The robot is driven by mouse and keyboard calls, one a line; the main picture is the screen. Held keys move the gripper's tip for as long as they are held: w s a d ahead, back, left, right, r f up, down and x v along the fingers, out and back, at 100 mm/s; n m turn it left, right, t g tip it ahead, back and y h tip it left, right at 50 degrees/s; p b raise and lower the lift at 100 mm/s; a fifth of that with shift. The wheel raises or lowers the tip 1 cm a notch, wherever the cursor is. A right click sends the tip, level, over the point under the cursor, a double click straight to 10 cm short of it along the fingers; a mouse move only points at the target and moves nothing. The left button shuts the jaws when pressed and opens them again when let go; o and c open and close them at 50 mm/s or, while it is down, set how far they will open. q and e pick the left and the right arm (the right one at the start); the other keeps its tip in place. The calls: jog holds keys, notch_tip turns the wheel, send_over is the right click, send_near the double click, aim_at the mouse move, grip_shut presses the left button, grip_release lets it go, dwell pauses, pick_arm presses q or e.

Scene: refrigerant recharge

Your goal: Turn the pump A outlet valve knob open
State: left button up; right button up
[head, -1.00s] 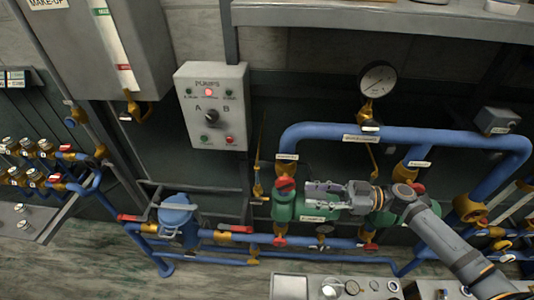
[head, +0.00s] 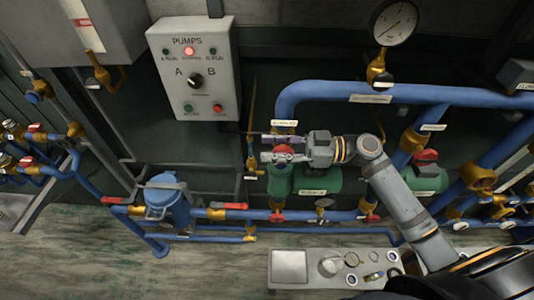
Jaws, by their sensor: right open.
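The red knob of the pump A outlet valve (head: 284,149) sits under the blue outlet pipe, at the left end of the green pump A (head: 321,181). A small white label (head: 284,123) is on the pipe above it. My right gripper (head: 268,147) comes in from the right, with its fingers pointing left. It is open, and its two fingers lie across the knob in the picture, one above and one below. They partly hide the knob. I cannot tell whether they touch it. My left gripper is not in view.
The pump control box (head: 196,68) hangs at upper left. A pressure gauge (head: 395,22) stands above the blue pipe (head: 330,92). Pump B's red knob (head: 427,155) is right of my arm. A bench with small parts (head: 290,265) is below.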

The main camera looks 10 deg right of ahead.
jog(key=shift+w+a+r, duration=0.1)
jog(key=shift+a+r, duration=0.1)
jog(key=shift+a, duration=0.45)
jog(key=shift+w+f, duration=0.1)
jog(key=shift+w, duration=0.05)
jog(key=shift+c, duration=0.5)
grip_shut()
